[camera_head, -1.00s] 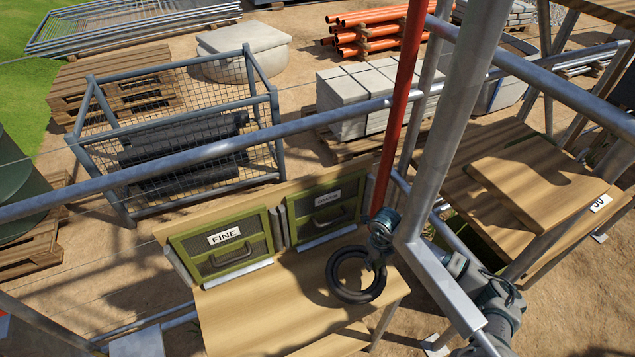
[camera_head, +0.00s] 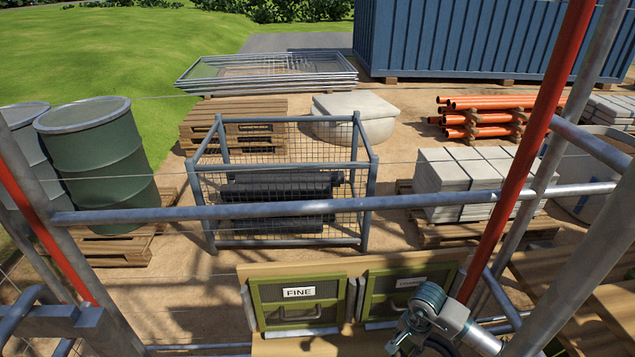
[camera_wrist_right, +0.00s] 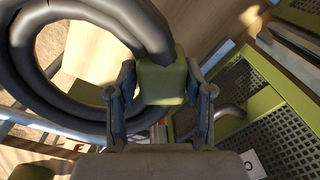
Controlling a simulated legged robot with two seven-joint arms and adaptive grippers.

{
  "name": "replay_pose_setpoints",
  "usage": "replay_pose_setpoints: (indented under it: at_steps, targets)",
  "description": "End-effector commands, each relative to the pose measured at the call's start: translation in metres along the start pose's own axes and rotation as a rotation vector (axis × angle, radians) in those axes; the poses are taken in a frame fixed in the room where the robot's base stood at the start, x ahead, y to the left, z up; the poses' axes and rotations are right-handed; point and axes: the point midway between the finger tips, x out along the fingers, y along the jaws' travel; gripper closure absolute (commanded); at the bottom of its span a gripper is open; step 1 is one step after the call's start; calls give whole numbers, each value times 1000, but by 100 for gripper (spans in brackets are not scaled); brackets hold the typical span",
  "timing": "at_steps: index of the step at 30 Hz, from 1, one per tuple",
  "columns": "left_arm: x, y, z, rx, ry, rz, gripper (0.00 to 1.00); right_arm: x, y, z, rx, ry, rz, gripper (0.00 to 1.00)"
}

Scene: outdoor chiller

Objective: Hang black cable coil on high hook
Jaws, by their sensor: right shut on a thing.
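My right gripper (camera_wrist_right: 163,100) is shut on a green wrapped section (camera_wrist_right: 162,80) of the black cable coil. In the right wrist view the coil (camera_wrist_right: 25,60) is a thick dark ring that fills the upper left, with one strand running into the green section between the fingers. In the head view my right gripper (camera_head: 405,345) is at the bottom edge, in front of the green drawers, and most of the coil is cut off below the picture. I cannot make out the high hook in either view. My left gripper is not in view.
A horizontal scaffold rail (camera_head: 340,203) crosses the head view. A red pole (camera_head: 530,140) and a slanted grey post (camera_head: 585,190) stand close to my right arm. Green drawers, one labelled FINE (camera_head: 298,300), stand behind the gripper. A mesh cage (camera_head: 365,200) lies beyond the rail.

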Motion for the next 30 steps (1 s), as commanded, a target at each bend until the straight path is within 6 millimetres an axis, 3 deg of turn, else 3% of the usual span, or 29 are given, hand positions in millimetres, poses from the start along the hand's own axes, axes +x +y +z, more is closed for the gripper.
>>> replay_pose_setpoints:
  at_steps: [6,12,25,28,30]
  targets:
    - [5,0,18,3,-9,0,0,-21,-19,18,-536,-24,-2,100]
    - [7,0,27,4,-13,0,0,-30,-25,27,-804,-40,-1,100]
    - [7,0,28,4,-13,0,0,-28,-26,29,-864,-46,0,100]
    - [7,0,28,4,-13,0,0,-6,-22,32,-862,-52,0,100]
    - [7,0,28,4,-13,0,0,21,-17,36,-859,-56,0,100]
